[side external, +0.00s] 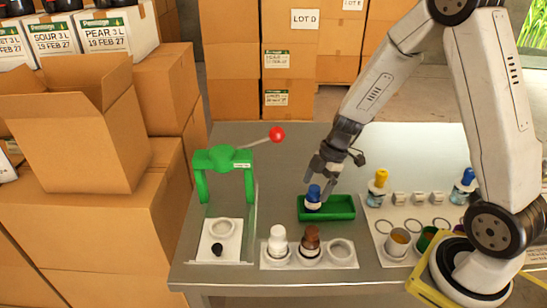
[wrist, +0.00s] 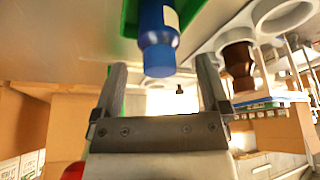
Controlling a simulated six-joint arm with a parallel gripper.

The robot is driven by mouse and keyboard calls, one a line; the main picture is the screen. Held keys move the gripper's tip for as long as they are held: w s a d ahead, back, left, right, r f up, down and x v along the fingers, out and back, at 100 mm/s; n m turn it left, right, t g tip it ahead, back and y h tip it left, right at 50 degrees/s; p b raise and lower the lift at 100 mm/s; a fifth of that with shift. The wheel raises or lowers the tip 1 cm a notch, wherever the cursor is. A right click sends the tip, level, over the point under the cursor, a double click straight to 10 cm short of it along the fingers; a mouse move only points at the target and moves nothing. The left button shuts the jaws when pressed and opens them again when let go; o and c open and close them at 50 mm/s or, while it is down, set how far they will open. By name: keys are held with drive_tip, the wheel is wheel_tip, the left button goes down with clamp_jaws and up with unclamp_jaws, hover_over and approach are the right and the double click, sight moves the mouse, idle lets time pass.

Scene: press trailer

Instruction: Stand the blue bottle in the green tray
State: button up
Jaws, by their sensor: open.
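The blue bottle (side external: 313,199) stands upright in the left part of the tray. My gripper (side external: 322,176) is just above the bottle, fingers pointing down and apart. In the wrist view the bottle (wrist: 157,38) shows beyond and between the open fingers (wrist: 162,66), with no finger touching it. A corner of the tray (wrist: 129,18) shows behind it. The bottle's foot is partly hidden by the tray wall.
A green press (side external: 222,160) with a red-knobbed lever stands at left. In front, a white rack (side external: 308,262) holds a white bottle (side external: 278,240) and a brown bottle (side external: 311,241), with one empty ring. At right, a white board (side external: 385,240) carries cups and capped bottles.

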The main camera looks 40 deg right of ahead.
drive_tip(key=v, duration=0.8)
drive_tip(key=shift+r, duration=0.2)
idle(0.4)
drive_tip(key=s+a+f+m+t+h, duration=0.1)
drive_tip(key=s+a+m+h, duration=0.3)
drive_tip(key=m, duration=1)
drive_tip(key=s+a+f, duration=0.1)
drive_tip(key=s+a, duration=0.2)
drive_tip(key=shift+s+a, duration=0.2)
